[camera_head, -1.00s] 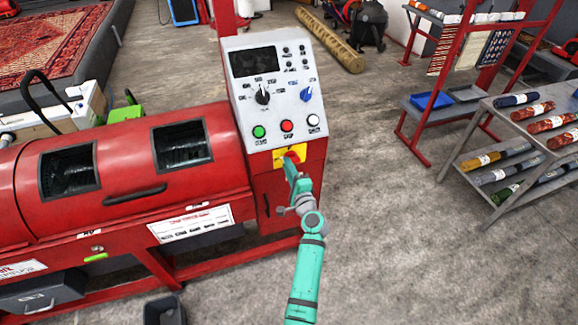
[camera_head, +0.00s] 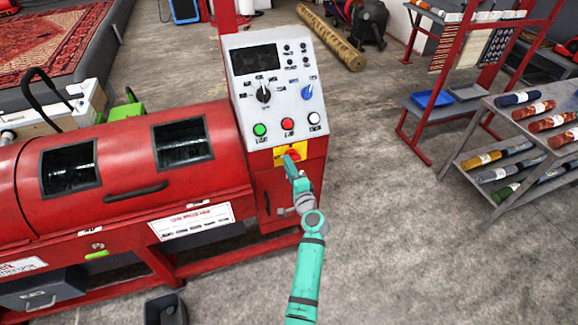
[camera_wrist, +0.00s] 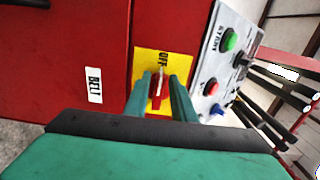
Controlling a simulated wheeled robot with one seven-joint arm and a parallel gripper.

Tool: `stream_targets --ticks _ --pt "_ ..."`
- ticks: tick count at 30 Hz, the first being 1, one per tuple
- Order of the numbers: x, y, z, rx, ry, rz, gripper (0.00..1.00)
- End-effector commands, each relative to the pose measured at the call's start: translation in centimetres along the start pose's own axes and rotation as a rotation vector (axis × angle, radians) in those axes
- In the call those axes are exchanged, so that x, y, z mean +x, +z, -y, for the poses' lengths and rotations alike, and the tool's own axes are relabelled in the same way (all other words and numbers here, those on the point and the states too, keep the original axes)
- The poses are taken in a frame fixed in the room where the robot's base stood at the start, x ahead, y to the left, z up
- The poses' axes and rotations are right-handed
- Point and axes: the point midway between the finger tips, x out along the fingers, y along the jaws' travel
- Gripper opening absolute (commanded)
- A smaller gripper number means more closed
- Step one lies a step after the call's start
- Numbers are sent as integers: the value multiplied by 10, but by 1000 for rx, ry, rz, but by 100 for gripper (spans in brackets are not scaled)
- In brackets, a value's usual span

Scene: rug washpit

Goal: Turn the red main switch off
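The red main switch (camera_head: 292,155) sits on a yellow plate (camera_head: 279,158) below the control panel of the red machine. In the wrist view the red switch handle (camera_wrist: 157,88) stands between the two fingers of my gripper (camera_wrist: 160,82), on the yellow plate (camera_wrist: 148,62) with the word OFF near its top edge. The fingers are apart, one on each side of the handle; small gaps seem to show, but contact is hard to judge. In the head view my gripper (camera_head: 290,164) reaches up to the switch and partly covers it.
The grey control panel (camera_head: 276,85) above carries green, red and white buttons and two knobs. The red machine drum (camera_head: 125,165) lies to the left. A shelf with rolled pieces (camera_head: 520,150) stands at the right, with open floor between.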

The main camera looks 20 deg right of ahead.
Motion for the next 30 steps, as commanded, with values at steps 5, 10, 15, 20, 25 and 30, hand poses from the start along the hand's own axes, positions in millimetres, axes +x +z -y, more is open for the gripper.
stream_targets --ticks 5,10,15,20,25,30 --pt "0 0 0 1 0 -1 31" --pt "-1 0 0 1 0 -1 31" --pt "-16 -1 -1 2 0 -2 31" --pt "-45 0 -2 1 2 -1 31" --pt "-76 -1 -1 0 1 -2 31" --pt "-98 0 -1 1 1 -1 31"
